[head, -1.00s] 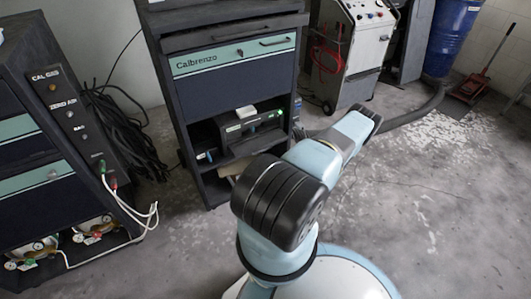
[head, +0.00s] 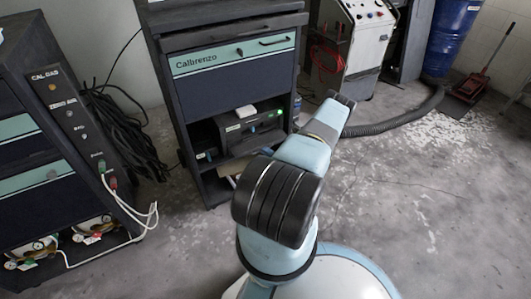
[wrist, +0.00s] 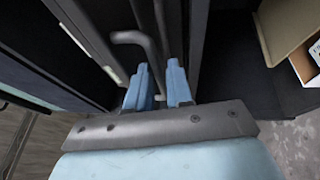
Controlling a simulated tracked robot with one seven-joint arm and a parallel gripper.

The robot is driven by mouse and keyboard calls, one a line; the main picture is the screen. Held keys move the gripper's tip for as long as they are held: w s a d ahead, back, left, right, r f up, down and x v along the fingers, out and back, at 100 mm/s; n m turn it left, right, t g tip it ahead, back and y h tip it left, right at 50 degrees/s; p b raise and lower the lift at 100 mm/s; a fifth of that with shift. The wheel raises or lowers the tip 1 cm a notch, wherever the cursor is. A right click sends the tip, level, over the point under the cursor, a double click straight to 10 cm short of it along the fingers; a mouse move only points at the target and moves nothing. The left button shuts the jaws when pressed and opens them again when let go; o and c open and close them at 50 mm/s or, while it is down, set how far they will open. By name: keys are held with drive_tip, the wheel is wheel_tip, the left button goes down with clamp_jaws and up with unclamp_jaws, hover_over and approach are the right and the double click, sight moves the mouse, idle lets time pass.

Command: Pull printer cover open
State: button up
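A dark cabinet labelled Calbrenzo (head: 235,92) stands ahead in the head view. Its front panel is closed, with a teal strip (head: 225,58) and a dark bar handle (head: 276,42) at the upper right. I cannot tell for sure which part is the printer cover. A dark box-like device (head: 240,129) sits on the open shelf below. In the wrist view, my gripper (wrist: 160,82) has two blue fingers standing apart. A bent grey handle (wrist: 133,38) lies just beyond them, its long part running toward the gap. Contact cannot be told. The fingertips are hidden in the head view.
A dark gas cabinet (head: 28,142) with hoses stands at the left. A white machine (head: 345,50), a blue drum (head: 453,40) and a red jack (head: 468,88) are behind to the right. A thick black hose (head: 400,124) lies on the floor. The right floor is mostly clear.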

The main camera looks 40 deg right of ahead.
clamp_jaws()
idle(1.5)
